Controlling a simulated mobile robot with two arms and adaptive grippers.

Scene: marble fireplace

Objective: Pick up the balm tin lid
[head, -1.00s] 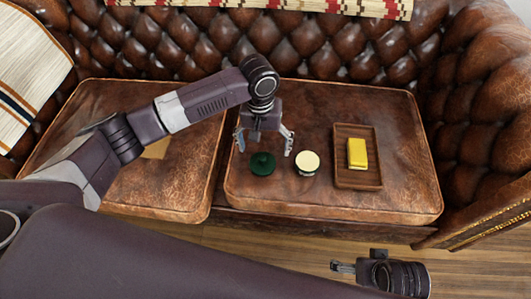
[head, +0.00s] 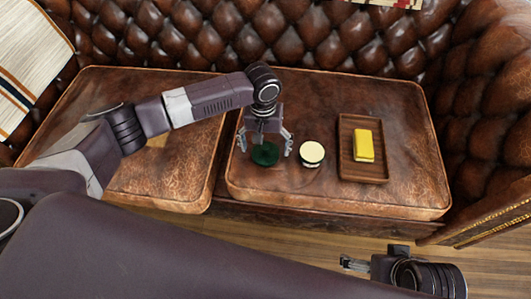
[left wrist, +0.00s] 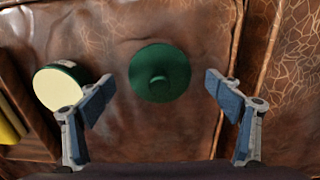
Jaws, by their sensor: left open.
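The balm tin lid is a dark green disc with a small raised knob, lying on the brown leather seat cushion. It shows in the head view (head: 265,156) and in the left wrist view (left wrist: 160,72). My left gripper (head: 266,146) is open and empty just above the lid, pointing down. In the left wrist view, its fingers (left wrist: 158,88) are spread on either side of the lid, apart from it. The round balm tin (head: 311,153) with a cream top stands to the right of the lid. My right gripper (head: 353,264) is low at the bottom right, away from the cushion.
A wooden tray (head: 346,170) holding a yellow block (head: 363,146) lies right of the tin. The tufted sofa back (head: 330,35) rises behind. The cushion's front edge drops to a wooden floor (head: 240,225). The tin stands close to one left finger.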

